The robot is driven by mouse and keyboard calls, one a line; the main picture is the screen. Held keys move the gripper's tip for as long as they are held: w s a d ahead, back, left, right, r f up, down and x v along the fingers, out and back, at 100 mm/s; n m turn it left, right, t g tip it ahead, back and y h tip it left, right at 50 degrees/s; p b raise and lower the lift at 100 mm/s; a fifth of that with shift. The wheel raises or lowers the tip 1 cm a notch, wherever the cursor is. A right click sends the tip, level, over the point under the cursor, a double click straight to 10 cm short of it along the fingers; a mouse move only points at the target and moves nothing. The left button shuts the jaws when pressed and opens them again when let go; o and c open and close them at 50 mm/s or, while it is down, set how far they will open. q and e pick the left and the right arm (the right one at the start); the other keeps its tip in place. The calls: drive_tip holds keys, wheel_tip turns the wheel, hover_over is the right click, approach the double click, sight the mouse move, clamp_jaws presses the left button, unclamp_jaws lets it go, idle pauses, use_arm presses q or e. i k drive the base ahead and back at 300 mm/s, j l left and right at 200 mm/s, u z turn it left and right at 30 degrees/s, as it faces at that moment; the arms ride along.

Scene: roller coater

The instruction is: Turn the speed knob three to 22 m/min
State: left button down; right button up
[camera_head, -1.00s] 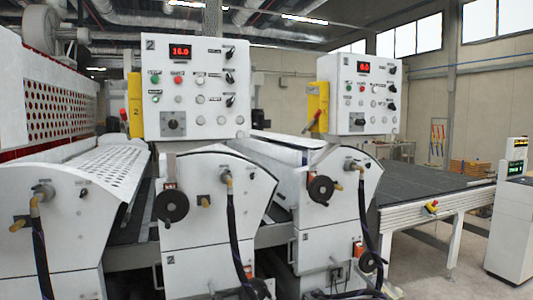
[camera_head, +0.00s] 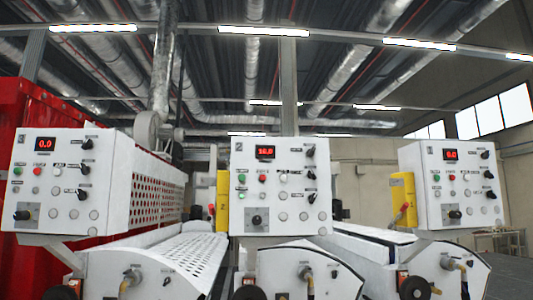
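Three white control panels with red displays face me. The left panel (camera_head: 75,190) reads 0.0, the middle panel (camera_head: 290,215) reads about 16.0, and the right panel (camera_head: 430,205) reads 0.0. Each has a larger black knob on a grey plate at its lower left: left knob (camera_head: 22,215), middle knob (camera_head: 257,219), right knob (camera_head: 455,214). Smaller black knobs run down each panel's right side. Neither of my grippers is in view.
Below the panels stand white machine housings (camera_head: 300,265) with black handwheels and hose fittings. Yellow posts (camera_head: 223,200) stand beside the middle and right panels. A red wall-like structure (camera_head: 55,105) is behind the left panel. Ducts and lamps are overhead.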

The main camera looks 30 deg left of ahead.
sight(26, 215)
drive_tip(key=u, duration=2)
